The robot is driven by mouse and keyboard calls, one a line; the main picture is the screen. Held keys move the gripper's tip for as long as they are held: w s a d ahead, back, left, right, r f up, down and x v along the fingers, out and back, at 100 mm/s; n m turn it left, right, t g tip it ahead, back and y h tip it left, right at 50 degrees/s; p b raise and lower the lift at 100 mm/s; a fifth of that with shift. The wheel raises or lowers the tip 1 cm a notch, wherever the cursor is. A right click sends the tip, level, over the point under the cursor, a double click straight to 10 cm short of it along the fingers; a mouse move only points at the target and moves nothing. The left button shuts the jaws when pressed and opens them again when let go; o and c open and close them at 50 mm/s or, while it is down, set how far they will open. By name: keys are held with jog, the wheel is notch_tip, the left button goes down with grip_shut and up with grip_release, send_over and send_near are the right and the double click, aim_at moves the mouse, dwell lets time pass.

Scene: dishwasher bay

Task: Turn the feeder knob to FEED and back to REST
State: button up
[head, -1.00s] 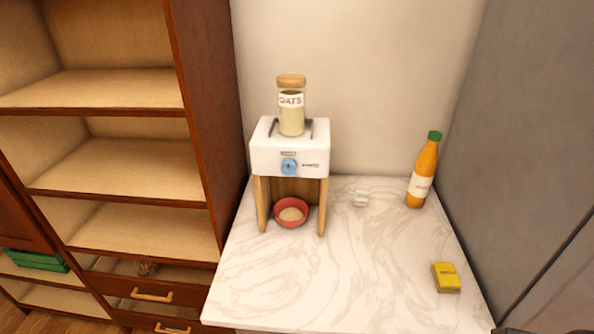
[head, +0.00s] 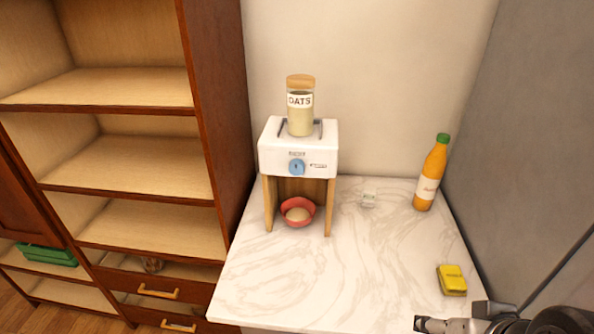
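The feeder (head: 275,160) is a white box on wooden legs, standing at the back left of the marble counter. Its round blue knob (head: 297,167) is on the front face; the small lettering around it is too small to read surely. A jar labelled OATS (head: 300,115) stands upright on top. A red bowl (head: 311,215) with pale contents sits under the feeder between the legs. My gripper (head: 418,324) shows at the bottom right edge, partly cut off, well away from the knob. Its fingers are too unclear to tell open from shut.
An orange bottle (head: 431,175) with a green cap stands at the back right. The counter's middle (head: 340,270) is clear. Wooden shelves (head: 150,165) stand left.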

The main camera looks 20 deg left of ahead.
jog(key=w+a+n+t+y+p, duration=0.1)
jog(key=w+a+n+t+y, duration=0.25)
jog(key=w+a, duration=0.85)
jog(key=n+t+p, duration=0.3)
jog(key=n+t, duration=0.4)
jog(key=t, duration=0.1)
send_near(295, 169)
jog(key=x, duration=0.8)
jog(key=shift+f+b, duration=0.1)
jog(key=shift+b, duration=0.2)
jog(key=shift+c, duration=0.6)
jog(key=c, duration=0.9)
